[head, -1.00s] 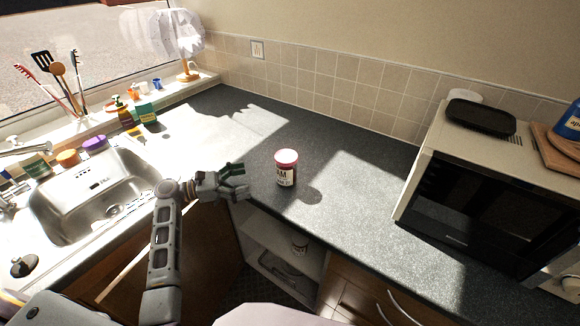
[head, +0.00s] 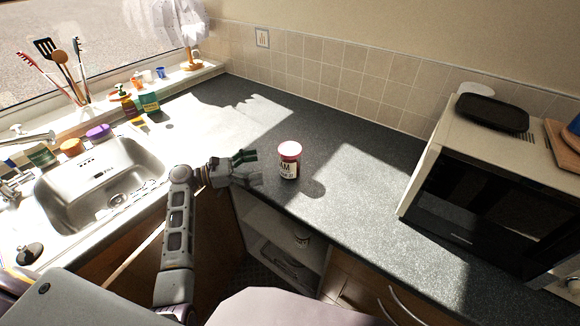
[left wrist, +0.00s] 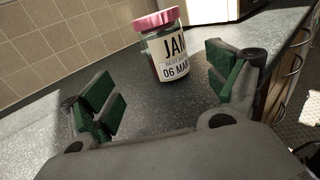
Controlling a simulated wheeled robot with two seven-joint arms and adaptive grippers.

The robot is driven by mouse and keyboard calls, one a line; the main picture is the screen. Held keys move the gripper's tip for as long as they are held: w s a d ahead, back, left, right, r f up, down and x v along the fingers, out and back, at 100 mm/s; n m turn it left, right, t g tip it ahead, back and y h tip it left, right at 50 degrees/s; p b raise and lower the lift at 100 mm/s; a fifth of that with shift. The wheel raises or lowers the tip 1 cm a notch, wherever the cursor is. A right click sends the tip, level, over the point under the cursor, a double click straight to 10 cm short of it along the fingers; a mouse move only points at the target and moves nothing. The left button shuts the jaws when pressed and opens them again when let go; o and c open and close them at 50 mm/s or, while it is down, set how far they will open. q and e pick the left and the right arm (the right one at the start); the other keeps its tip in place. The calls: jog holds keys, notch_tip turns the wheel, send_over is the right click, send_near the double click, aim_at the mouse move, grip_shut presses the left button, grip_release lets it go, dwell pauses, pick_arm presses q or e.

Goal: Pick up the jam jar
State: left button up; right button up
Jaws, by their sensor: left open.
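The jam jar (head: 289,162) has a pink lid and a white label. It stands upright on the dark grey worktop, close to the front edge. My left gripper (head: 249,167) is open, just left of the jar, with its green-padded fingers pointing towards it. In the left wrist view the jar (left wrist: 168,50) stands beyond the fingertips of my gripper (left wrist: 165,88), nearer the right finger. No finger touches it. My right gripper does not show.
A microwave (head: 470,195) with a black tray (head: 492,112) on top stands to the right. A sink (head: 100,185) is at the left, with bottles and utensils by the window. Open shelves (head: 275,240) lie below the worktop. The worktop around the jar is clear.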

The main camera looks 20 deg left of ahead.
aim_at(290, 161)
pick_arm(q)
jog(key=shift+x, duration=3.1)
jog(key=shift+w+d+r+p, duration=0.1)
jog(key=shift+w+d+p, duration=0.2)
jog(key=shift+d, duration=0.55)
jog(key=shift+w+d+r+p, duration=0.1)
jog(key=shift+w+d+p, duration=0.15)
jog(key=shift+d, duration=0.65)
jog(key=shift+x, duration=0.85)
jog(key=shift+f, duration=0.1)
jog(key=shift+a, duration=0.1)
jog(key=c, duration=1.4)
